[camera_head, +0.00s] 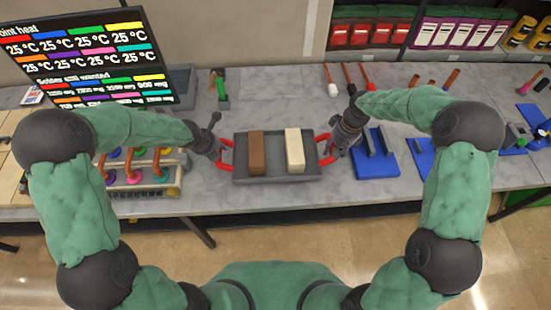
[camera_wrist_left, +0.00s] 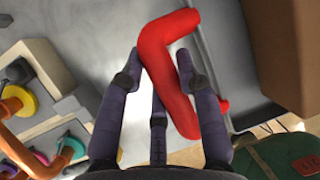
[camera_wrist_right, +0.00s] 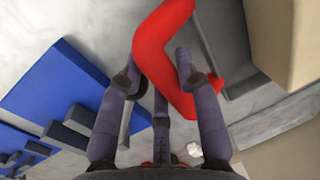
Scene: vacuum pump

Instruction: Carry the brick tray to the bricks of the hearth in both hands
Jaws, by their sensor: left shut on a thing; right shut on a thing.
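The brick tray (camera_head: 277,179) is a dark grey shallow tray with a red handle at each end. A brown brick (camera_head: 257,152) and a cream brick (camera_head: 294,150) lie in it side by side. My left gripper (camera_head: 219,152) is shut on the left red handle (camera_wrist_left: 178,75). My right gripper (camera_head: 332,147) is shut on the right red handle (camera_wrist_right: 165,60). The tray is over the front middle of the grey table and looks level; I cannot tell whether it touches the top. No separate hearth bricks can be made out.
A rack with coloured pipe ends (camera_head: 140,175) stands left of the tray. A blue fixture (camera_head: 375,165) stands close on the right. Brushes (camera_head: 348,78) lie behind. A screen (camera_head: 85,55) rises at the back left. Clear grey tabletop (camera_head: 270,95) lies behind the tray.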

